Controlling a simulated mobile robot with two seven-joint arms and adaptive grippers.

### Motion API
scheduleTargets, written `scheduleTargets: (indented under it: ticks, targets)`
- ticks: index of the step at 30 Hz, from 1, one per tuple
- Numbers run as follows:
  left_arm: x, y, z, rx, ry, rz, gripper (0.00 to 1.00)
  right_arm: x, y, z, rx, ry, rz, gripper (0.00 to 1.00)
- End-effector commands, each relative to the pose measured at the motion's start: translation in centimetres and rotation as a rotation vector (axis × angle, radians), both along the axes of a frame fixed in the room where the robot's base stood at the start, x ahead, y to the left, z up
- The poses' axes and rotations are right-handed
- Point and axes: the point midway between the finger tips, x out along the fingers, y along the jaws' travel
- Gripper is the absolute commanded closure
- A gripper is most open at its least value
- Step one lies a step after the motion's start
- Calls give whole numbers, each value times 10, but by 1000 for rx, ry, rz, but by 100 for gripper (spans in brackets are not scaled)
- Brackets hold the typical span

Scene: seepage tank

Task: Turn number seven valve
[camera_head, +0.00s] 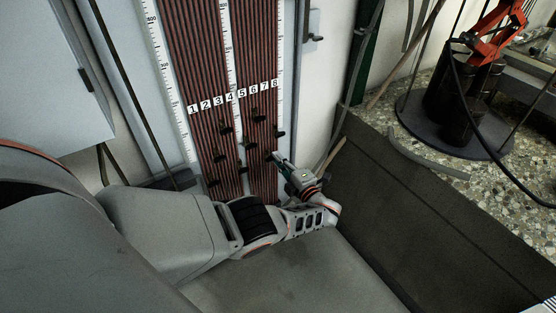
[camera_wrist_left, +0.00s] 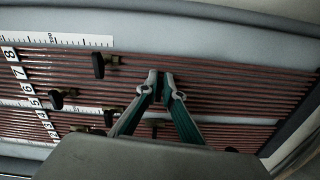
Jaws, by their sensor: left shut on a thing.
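The tube panel (camera_head: 215,55) stands upright, with a row of number labels 1 to 8 and small black valves below them. My left gripper (camera_head: 277,158) reaches the lower right of the panel, below the valve under label 8 (camera_head: 280,132). In the left wrist view my left gripper (camera_wrist_left: 161,80) has its two green fingers converging at the tips, shut on a small dark valve in line with label 7 (camera_wrist_left: 18,72). That valve is mostly hidden between the fingertips. The label 8 valve (camera_wrist_left: 100,65) is apart from the fingers. My right gripper is not in view.
Other black valves sit close by, such as one under label 6 (camera_head: 255,115) and one lower down (camera_head: 251,145). A stone-topped ledge (camera_head: 440,135) holds a black stand with a red clamp (camera_head: 497,45) at right. A grey cabinet (camera_head: 60,90) stands at left.

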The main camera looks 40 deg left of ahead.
Motion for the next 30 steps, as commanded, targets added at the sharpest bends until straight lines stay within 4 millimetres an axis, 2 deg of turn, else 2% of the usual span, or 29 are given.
scheduleTargets:
  ticks: [26,27,28,30]
  targets:
    - [-2,0,-5,-6,6,1,100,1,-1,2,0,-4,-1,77]
    - [-3,0,-5,-6,6,1,88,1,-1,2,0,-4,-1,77]
    - [-3,0,-5,-6,7,1,80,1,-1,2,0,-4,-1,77]
    - [-2,0,-5,-5,5,1,77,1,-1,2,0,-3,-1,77]
